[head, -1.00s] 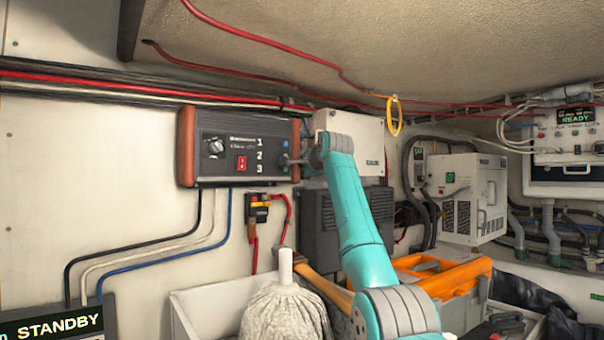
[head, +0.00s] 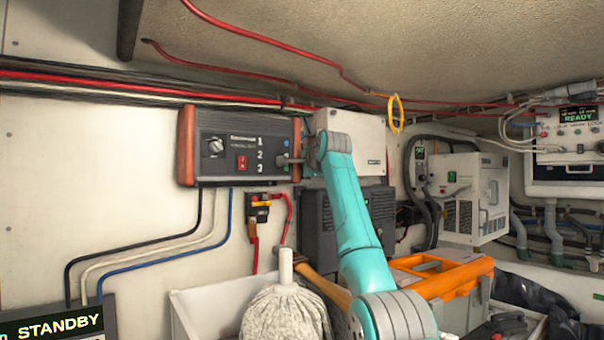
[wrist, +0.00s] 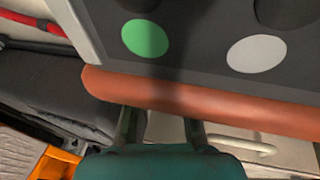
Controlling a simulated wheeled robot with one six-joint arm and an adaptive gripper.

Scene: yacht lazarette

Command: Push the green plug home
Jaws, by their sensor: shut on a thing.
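A dark control box (head: 222,145) with reddish-brown end caps and numbers 1, 2 and 3 hangs on the wall in the head view. A blue disc (head: 286,143) shows on it at right. My gripper (head: 284,160) is at the box's right end, at about the height of number 2. In the wrist view, a green disc (wrist: 145,38) and a white disc (wrist: 256,54) lie on the dark panel. My gripper's two fingers (wrist: 160,122) meet the brown end cap (wrist: 200,97) from below. Their tips and what they hold are hidden.
A white box (head: 350,145) and a dark grey unit (head: 318,222) are right of the control box. A mop (head: 284,310), a white bin (head: 190,318) and an orange-topped case (head: 440,275) stand below. Red cables and a yellow loop (head: 395,115) run overhead.

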